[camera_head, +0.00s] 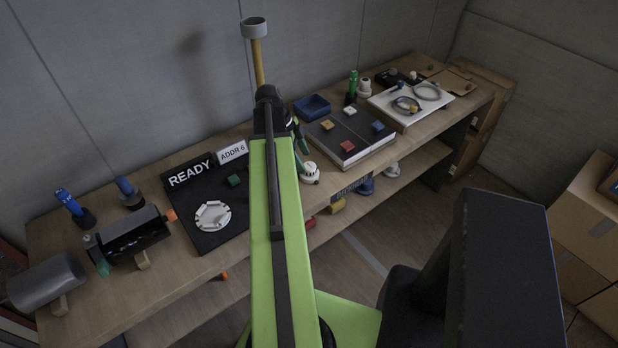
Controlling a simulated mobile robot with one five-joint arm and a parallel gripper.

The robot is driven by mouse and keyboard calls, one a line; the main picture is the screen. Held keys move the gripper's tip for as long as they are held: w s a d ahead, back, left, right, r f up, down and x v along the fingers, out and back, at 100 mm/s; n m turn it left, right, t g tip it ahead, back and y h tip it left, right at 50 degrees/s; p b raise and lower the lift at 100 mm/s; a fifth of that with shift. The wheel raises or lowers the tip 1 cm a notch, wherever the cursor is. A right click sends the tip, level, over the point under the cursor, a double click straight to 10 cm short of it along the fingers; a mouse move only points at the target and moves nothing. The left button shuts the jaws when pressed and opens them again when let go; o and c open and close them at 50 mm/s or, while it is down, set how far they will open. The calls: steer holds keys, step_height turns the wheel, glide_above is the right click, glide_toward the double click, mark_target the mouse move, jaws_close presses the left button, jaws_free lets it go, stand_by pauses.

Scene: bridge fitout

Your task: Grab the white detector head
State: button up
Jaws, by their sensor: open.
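A small white rounded piece (309,173), which looks like the detector head, sits near the front edge of the bench, just right of my arm. My gripper (300,143) is at the far end of my green arm, close above and behind this white piece. Its jaws are open and partly hidden by the arm. I cannot tell whether a finger touches the piece. A white round ring-shaped base (212,216) lies on the black READY board (205,240), left of my arm.
A pole with a grey cup (254,28) rises behind my wrist. Right are a blue tray (312,107), a dark panel with coloured blocks (348,135) and a white board with cables (410,105). A black cradle (128,237) stands left. Cardboard boxes (585,215) stand far right.

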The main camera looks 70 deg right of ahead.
mark_target(309, 165)
steer(key=b+x, duration=0.4)
steer(key=x, duration=0.1)
steer(key=shift+s+d+f+b, duration=0.1)
steer(key=shift+s+d+b, duration=0.05)
steer(key=shift+d+b, duration=0.15)
steer(key=shift+r, duration=0.2)
steer(key=c, duration=1.2)
step_height(309, 165, up, 5)
steer(key=p, duration=0.5)
steer(key=shift+f, duration=0.2)
steer(key=s+a+r+p, duration=0.1)
steer(key=s+r+p, duration=0.1)
steer(key=s, duration=0.1)
steer(key=s+a+r+p, duration=0.1)
steer(key=s+r+p, duration=0.1)
steer(key=s, duration=0.2)
steer(key=s+a+r+p, duration=0.1)
steer(key=s+r+p, duration=0.1)
steer(key=s, duration=0.2)
steer(key=shift+s+a+r, duration=0.1)
steer(key=shift+a+r, duration=0.1)
steer(key=shift+a, duration=0.15)
